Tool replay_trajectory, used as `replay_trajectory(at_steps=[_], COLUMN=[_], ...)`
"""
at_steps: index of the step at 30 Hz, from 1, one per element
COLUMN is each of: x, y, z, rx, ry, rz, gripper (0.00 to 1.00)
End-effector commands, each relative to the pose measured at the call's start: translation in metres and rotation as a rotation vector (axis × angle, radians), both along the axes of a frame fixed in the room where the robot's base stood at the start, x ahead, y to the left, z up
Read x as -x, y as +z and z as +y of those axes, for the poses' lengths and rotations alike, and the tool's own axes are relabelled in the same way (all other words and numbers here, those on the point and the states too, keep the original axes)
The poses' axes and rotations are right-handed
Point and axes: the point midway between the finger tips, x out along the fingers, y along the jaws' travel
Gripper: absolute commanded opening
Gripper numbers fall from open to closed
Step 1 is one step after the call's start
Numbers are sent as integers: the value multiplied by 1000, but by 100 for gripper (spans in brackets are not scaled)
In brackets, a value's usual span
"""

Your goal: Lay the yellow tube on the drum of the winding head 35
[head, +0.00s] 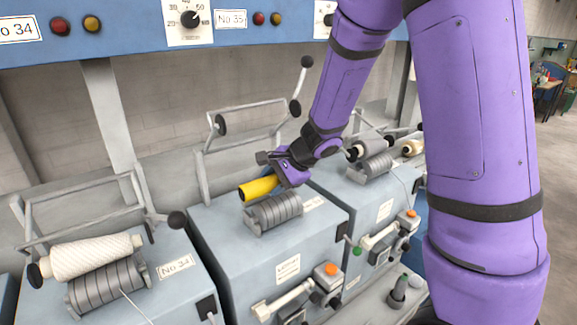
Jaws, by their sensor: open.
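The yellow tube (257,189) is in the head view, just above and behind the grey grooved drum (273,212) of the middle winding head (232,245). It lies roughly along the drum, and I cannot tell if it touches it. My gripper (281,172) is open at the right end of the tube, and its fingers partly cover that end. The blue panel above carries a No 35 label (231,19).
The left head, No 34, bears a white wound package (92,256) on its drum (107,287). The right head bears a package (368,150). A raised grey cradle frame (243,127) with a ball-ended handle (307,62) stands behind the middle drum.

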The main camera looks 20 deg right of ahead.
Motion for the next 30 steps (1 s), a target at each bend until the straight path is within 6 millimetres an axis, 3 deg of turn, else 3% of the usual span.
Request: replay_trajectory(at_steps=[1, 2, 15, 30], x=[9, 10, 35, 41], y=[3, 7, 65, 76], z=[-9, -11, -40, -46], rx=[5, 4, -3, -4], ry=[-10, -12, -8, -7], rz=[9, 6, -13, -14], gripper=[68, 74, 74, 74])
